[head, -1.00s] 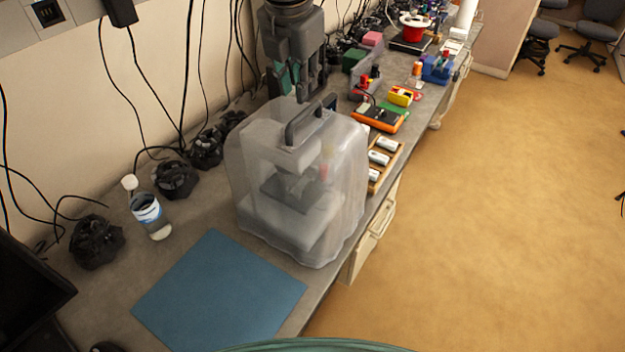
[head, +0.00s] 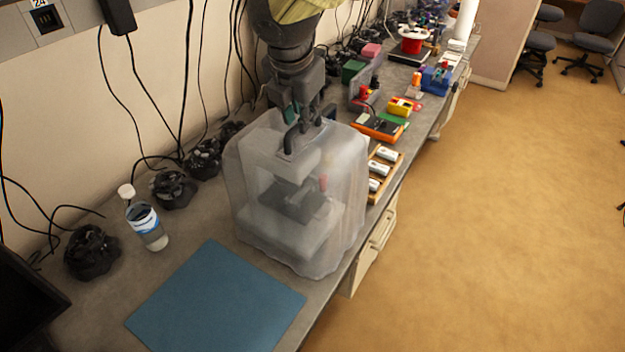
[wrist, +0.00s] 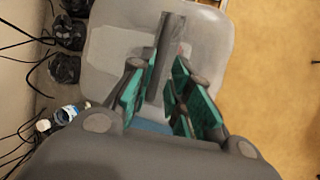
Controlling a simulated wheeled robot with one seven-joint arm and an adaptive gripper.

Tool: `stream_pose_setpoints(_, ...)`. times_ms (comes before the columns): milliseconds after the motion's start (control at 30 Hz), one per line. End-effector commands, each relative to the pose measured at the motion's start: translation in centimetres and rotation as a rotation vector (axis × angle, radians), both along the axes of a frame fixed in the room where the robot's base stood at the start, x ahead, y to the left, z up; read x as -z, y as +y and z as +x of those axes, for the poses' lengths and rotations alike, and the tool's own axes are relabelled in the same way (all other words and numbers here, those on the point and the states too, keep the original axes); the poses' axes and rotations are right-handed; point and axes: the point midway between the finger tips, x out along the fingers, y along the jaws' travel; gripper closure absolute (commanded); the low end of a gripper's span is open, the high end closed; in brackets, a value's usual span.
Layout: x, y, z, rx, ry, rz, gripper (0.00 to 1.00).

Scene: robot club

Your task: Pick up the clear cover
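The clear cover (head: 300,235) stands upright on the bench in the head view, over a grey machine that shows blurred through it. Its dark handle (head: 288,141) is on top. My gripper (head: 308,118) points down at the handle, its fingertips at about handle height. In the wrist view the pale cover top (wrist: 108,50) lies below, and the handle (wrist: 169,45) runs between the teal-padded fingers of my gripper (wrist: 166,75). The fingers are apart, with a gap showing beside the handle. Whether a finger touches it I cannot tell.
A blue mat (head: 215,300) lies in front of the cover. A bottle (head: 148,227) and dark cable bundles (head: 92,252) stand to the left by the wall. A wooden tray (head: 398,160) of white pieces and an orange device (head: 378,128) are right behind the cover.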

Motion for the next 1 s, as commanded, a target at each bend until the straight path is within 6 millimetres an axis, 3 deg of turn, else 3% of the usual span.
stream_pose_setpoints(400, 4.0, -0.1, 1.8, 0.0, 0.001, -0.002, 0.81)
stream_pose_setpoints(700, 4.4, -0.2, 2.0, 0.0, 0.001, -0.001, 0.81)
stream_pose_setpoints(833, 4.3, -0.2, 2.0, 0.0, 0.001, -0.001, 1.0)
stream_pose_setpoints(1000, 4.3, -0.2, 2.0, 0.0, 0.001, -0.001, 1.0)
